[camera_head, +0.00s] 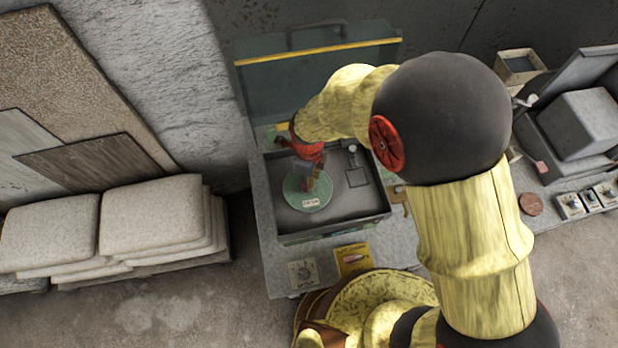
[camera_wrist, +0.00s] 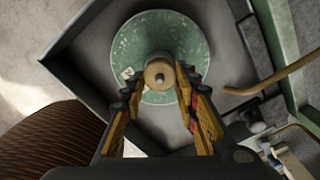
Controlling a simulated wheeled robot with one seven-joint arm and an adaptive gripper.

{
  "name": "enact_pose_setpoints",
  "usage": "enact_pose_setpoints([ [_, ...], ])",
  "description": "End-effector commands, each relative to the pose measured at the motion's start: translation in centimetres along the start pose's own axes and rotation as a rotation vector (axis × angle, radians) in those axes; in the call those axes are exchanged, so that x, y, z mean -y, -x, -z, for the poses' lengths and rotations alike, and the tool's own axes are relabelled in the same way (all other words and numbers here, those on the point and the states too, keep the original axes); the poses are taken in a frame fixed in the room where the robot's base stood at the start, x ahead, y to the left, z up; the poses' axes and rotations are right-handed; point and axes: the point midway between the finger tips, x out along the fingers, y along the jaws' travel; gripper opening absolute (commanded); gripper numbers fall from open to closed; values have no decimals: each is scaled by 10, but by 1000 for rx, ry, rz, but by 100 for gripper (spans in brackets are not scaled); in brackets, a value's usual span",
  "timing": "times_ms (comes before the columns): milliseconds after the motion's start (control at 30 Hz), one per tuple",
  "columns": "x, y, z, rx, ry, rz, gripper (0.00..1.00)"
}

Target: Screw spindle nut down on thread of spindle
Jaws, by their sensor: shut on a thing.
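A round green speckled disc (camera_wrist: 140,48) lies flat in a grey open box, and it also shows in the head view (camera_head: 307,201). At its middle the tan spindle nut (camera_wrist: 154,78) sits around the spindle (camera_wrist: 160,77), whose small grey tip shows at the nut's centre. My gripper (camera_wrist: 158,82) is shut on the spindle nut, one finger on each side. In the head view my gripper (camera_head: 311,172) points down over the disc and hides the nut. The thread itself is not visible, so I cannot tell how far down the nut sits.
A curved tan rod (camera_wrist: 272,80) comes in at the right in the wrist view. Cards (camera_head: 303,272) lie on the bench front. Stacked sacks (camera_head: 150,215) stand left.

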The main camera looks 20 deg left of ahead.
Motion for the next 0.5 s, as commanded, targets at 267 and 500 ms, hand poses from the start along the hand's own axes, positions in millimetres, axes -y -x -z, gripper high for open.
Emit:
enact_pose_setpoints([
  [267,8,6,-7,19,-134,16,5],
  [500,8,6,-7,19,-131,17,36],
])
